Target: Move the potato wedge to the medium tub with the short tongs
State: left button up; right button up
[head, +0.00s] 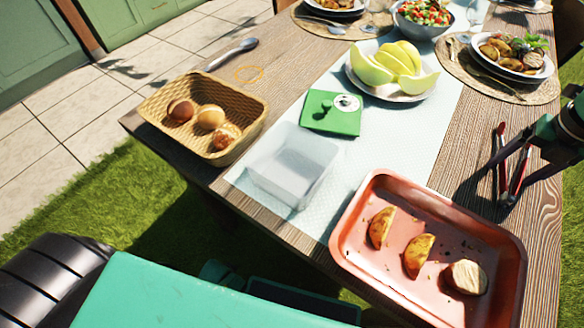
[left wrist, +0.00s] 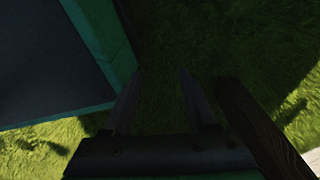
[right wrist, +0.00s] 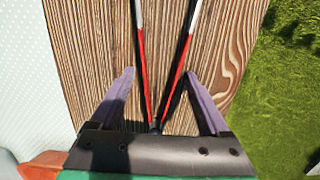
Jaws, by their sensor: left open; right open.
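The short tongs (head: 501,150), with red grips, lie on the wooden table at the right; in the right wrist view the tongs (right wrist: 143,70) run between my fingers. My right gripper (right wrist: 160,80) is open around their joined end, not closed on it; in the head view it (head: 512,172) is above the tongs. Two potato wedges (head: 381,227) (head: 418,256) lie on the red tray (head: 341,243) with a round browned piece (head: 466,277). A clear tub (head: 293,165), apparently empty, stands left of the tray. My left gripper (left wrist: 161,72) is open and empty over grass.
A wicker basket (head: 250,128) holds bread rolls. A plate of melon slices (head: 395,90), a salad bowl (head: 423,28) and a plated meal (head: 510,57) stand farther back. The table's right edge is near the tongs.

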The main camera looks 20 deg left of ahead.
jog(key=shift+c, duration=0.3)
jog(key=c, duration=0.6)
jog(key=shift+r+p, duration=0.3)
jog(key=shift+c, duration=0.2)
pick_arm(q)
jog(key=s+a+r+p, duration=0.1)
jog(key=s+r+p, duration=0.2)
jog(key=s+p, duration=0.4)
jog(key=shift+s+a+r, duration=0.2)
jog(key=shift+a+r, duration=0.05)
jog(key=shift+r, duration=0.15)
pick_arm(e)
notch_tip(320, 180, up, 11)
jog(key=shift+r, duration=0.2)
